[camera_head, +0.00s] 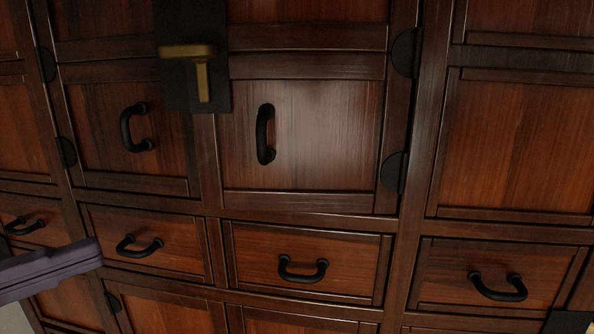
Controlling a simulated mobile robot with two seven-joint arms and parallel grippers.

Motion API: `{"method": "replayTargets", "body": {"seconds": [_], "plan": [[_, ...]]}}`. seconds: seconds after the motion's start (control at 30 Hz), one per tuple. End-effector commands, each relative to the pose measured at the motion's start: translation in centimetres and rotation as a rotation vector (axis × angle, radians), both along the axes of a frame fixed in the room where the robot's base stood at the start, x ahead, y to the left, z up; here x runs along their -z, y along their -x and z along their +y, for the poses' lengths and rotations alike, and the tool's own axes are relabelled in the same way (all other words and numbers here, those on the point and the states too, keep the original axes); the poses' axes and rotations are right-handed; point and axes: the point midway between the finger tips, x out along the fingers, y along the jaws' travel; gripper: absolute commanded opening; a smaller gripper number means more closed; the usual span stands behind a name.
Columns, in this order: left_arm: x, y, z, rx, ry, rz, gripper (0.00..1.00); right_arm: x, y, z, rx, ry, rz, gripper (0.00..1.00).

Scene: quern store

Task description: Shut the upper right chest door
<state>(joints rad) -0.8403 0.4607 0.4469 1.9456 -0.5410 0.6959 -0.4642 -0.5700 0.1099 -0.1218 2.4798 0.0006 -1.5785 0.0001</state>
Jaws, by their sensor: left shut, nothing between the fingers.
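The upper right chest door (335,135) is a reddish-brown wooden panel in a dark frame, at the middle top of the head view. Its black upright handle (265,134) is near its left edge, and black round hinges (393,171) are on its right edge. It looks about flush with the chest front; I cannot tell whether a small gap remains. My left gripper (92,252) shows at the lower left, in front of the drawers and well left of and below the door. It is shut and empty, not touching the door. My right gripper is not in view.
The upper left door (100,125) has its own black handle (136,127). Drawers with black handles (303,269) run below. The space before the right door looks clear.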

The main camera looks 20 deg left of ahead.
Motion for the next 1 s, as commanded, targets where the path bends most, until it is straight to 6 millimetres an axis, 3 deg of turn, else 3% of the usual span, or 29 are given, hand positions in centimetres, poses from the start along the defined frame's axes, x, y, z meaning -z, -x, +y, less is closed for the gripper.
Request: {"method": "replayTargets", "body": {"seconds": [0.17,0.57,0.8,1.0], "plan": [[-0.5,-2.1,-1.0,0.003,-0.001,-0.005,0.00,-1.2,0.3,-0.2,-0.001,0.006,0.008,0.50],[-0.5,-9.4,-4.2,0.000,0.000,-0.003,0.00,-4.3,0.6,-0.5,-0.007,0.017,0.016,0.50],[-0.1,-12.0,-2.9,-0.002,-0.001,0.000,0.00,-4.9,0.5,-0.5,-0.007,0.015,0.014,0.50],[0.0,-12.6,-2.7,0.000,-0.001,0.000,0.00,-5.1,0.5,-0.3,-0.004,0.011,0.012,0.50]]}}
